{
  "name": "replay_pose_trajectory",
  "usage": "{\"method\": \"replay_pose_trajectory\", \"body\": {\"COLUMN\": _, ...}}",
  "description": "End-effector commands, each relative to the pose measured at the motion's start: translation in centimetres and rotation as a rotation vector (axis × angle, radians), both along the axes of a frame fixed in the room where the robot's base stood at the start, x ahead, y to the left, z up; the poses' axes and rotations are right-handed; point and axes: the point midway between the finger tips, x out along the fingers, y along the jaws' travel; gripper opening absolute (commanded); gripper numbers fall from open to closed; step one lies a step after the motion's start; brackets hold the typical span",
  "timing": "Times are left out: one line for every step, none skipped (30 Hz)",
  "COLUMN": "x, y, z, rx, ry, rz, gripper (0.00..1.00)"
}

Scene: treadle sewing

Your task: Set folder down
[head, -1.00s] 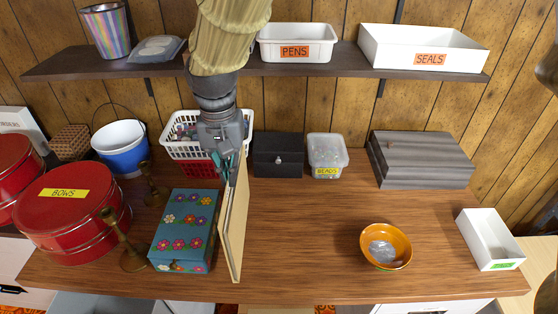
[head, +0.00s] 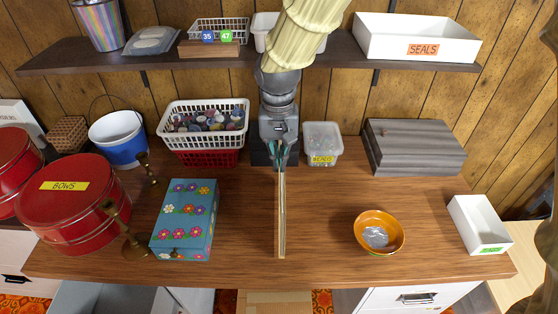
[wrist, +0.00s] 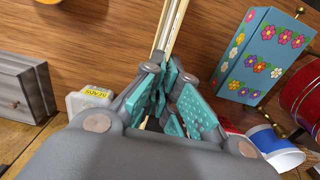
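The folder (head: 282,215) is a thin, cream-coloured flat piece, seen nearly edge-on in the head view. It stands upright over the middle of the wooden table (head: 325,225). My gripper (head: 281,157) is at its far upper end, with teal finger pads closed on its edge. In the wrist view the folder (wrist: 172,28) runs up from between the teal pads of my gripper (wrist: 165,95). I cannot tell whether its lower edge touches the table.
A blue flowered box (head: 184,219) stands left of the folder, and an orange bowl (head: 379,232) stands to the right. Behind are a beads tub (head: 322,144), a basket of spools (head: 204,125) and a grey box (head: 415,147). The table between folder and bowl is clear.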

Motion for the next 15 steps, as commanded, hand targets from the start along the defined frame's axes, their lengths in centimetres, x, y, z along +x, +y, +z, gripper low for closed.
{"method": "replay_pose_trajectory", "body": {"x": 0.0, "y": 0.0, "z": -0.6, "rx": -0.001, "ry": 0.003, "rz": 0.000, "gripper": 0.00}}
{"method": "replay_pose_trajectory", "body": {"x": 0.0, "y": 0.0, "z": -0.9, "rx": -0.001, "ry": 0.003, "rz": 0.000, "gripper": 0.00}}
{"method": "replay_pose_trajectory", "body": {"x": 0.0, "y": 0.0, "z": -1.2, "rx": -0.001, "ry": 0.002, "rz": 0.000, "gripper": 0.00}}
{"method": "replay_pose_trajectory", "body": {"x": 0.0, "y": 0.0, "z": -1.5, "rx": -0.001, "ry": 0.001, "rz": 0.000, "gripper": 0.00}}
{"method": "replay_pose_trajectory", "body": {"x": 0.0, "y": 0.0, "z": -1.6, "rx": -0.001, "ry": 0.001, "rz": 0.000, "gripper": 0.00}}
{"method": "replay_pose_trajectory", "body": {"x": 0.0, "y": 0.0, "z": -1.7, "rx": 0.000, "ry": 0.000, "rz": 0.000, "gripper": 0.00}}
{"method": "replay_pose_trajectory", "body": {"x": 0.0, "y": 0.0, "z": -1.8, "rx": 0.000, "ry": 0.000, "rz": 0.000, "gripper": 0.00}}
{"method": "replay_pose_trajectory", "body": {"x": 0.0, "y": 0.0, "z": -1.8, "rx": 0.000, "ry": 0.000, "rz": 0.000, "gripper": 0.00}}
{"method": "replay_pose_trajectory", "body": {"x": 0.0, "y": 0.0, "z": -1.7, "rx": 0.000, "ry": 0.000, "rz": 0.000, "gripper": 0.00}}
{"method": "replay_pose_trajectory", "body": {"x": 0.0, "y": 0.0, "z": -1.7, "rx": 0.000, "ry": 0.000, "rz": 0.000, "gripper": 0.00}}
{"method": "replay_pose_trajectory", "body": {"x": 0.0, "y": 0.0, "z": -1.7, "rx": 0.000, "ry": 0.000, "rz": 0.000, "gripper": 0.00}}
{"method": "replay_pose_trajectory", "body": {"x": 0.0, "y": 0.0, "z": -1.8, "rx": 0.000, "ry": 0.000, "rz": 0.000, "gripper": 0.00}}
{"method": "replay_pose_trajectory", "body": {"x": 0.0, "y": 0.0, "z": -1.8, "rx": 0.000, "ry": 0.000, "rz": 0.000, "gripper": 0.00}}
{"method": "replay_pose_trajectory", "body": {"x": 0.0, "y": 0.0, "z": -1.8, "rx": 0.000, "ry": 0.000, "rz": 0.000, "gripper": 0.00}}
{"method": "replay_pose_trajectory", "body": {"x": 0.0, "y": 0.0, "z": -1.9, "rx": -0.001, "ry": 0.000, "rz": 0.000, "gripper": 0.00}}
